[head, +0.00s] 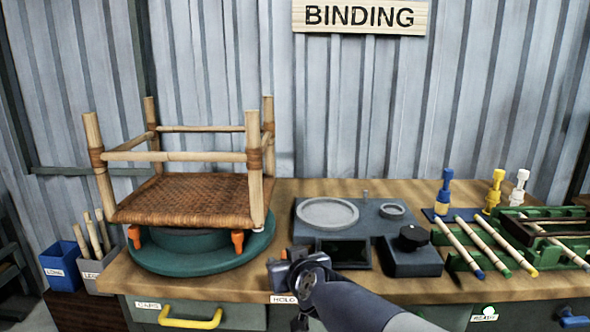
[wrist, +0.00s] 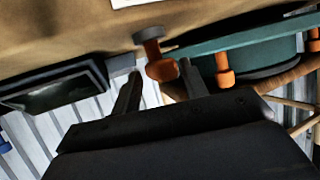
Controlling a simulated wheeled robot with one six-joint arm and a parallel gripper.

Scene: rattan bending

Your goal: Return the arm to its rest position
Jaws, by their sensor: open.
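My gripper (head: 284,271) is low over the front edge of the bench, just right of the green turntable (head: 180,266), with my arm reaching in from the lower right. In the wrist view its two fingers (wrist: 159,70) are spread apart. In the head view my gripper mostly hides this knob. A rattan-seated stool frame (head: 185,200) lies upside down on the turntable, legs up, between orange clamps (head: 237,242).
A grey station with a round plate (head: 327,213) and a dark screen (head: 342,253) stands right of my gripper. Colored-tip poles (head: 481,246) lie on a green rack at the right. Blue and grey bins (head: 64,264) stand at the left. Drawers (head: 192,318) are below. Space above the bench center is free.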

